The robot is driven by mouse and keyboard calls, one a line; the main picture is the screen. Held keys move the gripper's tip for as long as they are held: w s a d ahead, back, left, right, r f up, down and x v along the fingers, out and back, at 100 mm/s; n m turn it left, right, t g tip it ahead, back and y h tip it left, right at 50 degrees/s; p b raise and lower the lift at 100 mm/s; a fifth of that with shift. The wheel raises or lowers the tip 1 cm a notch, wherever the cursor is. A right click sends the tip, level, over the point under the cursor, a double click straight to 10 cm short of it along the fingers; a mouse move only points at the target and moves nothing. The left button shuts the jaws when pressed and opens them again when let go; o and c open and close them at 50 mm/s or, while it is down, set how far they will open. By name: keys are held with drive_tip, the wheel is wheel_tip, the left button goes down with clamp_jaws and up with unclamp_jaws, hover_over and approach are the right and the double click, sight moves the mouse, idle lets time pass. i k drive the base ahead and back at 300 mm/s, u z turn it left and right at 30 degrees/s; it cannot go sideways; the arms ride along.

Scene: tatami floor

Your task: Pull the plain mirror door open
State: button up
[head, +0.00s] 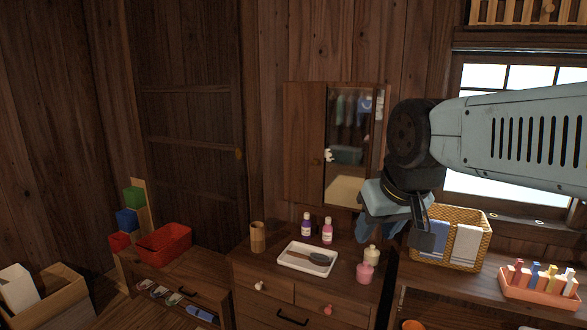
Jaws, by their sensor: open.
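A small wooden wall cabinet hangs in the middle of the back wall. Its left part is a plain wooden panel (303,145). Its right part is a framed mirror-like door (347,112), showing hanging clothes and a teal bin. A small white figure-shaped knob (328,156) sits at the left edge of this door. My gripper (398,233) is open and empty, pointing down to the lower right of the cabinet. I cannot tell whether the gripper touches anything.
Below the cabinet, a dresser holds a white tray (306,260), bottles (327,231), a pink jar (364,274) and a wooden cup (258,237). A wicker basket (466,262) with towels stands right of my gripper. A red bin (164,243) is at left.

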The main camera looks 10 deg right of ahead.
sight(303, 104)
drive_tip(key=z, duration=0.2)
drive_tip(key=i, duration=0.9)
drive_tip(key=u, duration=0.1)
